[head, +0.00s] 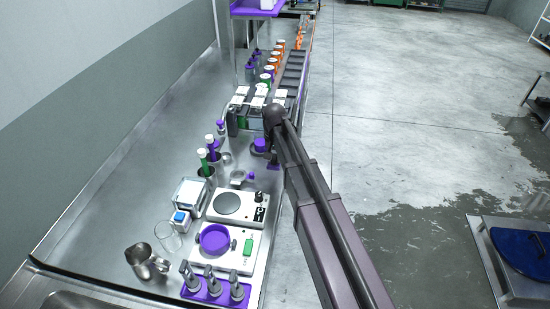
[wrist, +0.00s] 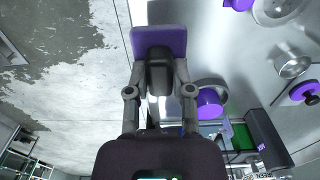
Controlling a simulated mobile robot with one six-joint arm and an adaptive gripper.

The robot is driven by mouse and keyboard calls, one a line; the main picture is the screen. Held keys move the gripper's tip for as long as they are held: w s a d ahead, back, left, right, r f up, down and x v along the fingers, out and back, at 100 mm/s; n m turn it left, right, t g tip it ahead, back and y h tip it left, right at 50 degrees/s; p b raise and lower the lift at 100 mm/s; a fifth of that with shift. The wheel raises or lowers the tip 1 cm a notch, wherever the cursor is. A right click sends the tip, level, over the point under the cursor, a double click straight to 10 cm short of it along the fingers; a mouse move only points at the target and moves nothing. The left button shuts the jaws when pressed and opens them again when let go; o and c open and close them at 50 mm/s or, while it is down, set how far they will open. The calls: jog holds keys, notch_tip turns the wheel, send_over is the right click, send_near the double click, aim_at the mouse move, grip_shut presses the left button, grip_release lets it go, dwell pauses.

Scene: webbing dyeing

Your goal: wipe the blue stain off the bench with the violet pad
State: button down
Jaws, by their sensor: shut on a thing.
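My gripper (wrist: 160,78) is shut on the dark handle of the violet pad (wrist: 158,40), whose flat violet block sticks out ahead of the fingers. I cannot tell whether the pad touches the bench. I cannot make out the blue stain in either view; my arm hides part of the bench edge.
A violet-topped container (head: 259,145) stands close to the pad. A hotplate (head: 236,205), a scale with a violet dish (head: 214,238), a glass beaker (head: 168,236) and a metal jug (head: 146,260) crowd the near bench. The left strip of bench is clear.

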jog(key=shift+r, duration=0.15)
jog(key=shift+r+p, duration=1.5)
jog(key=shift+s, duration=0.1)
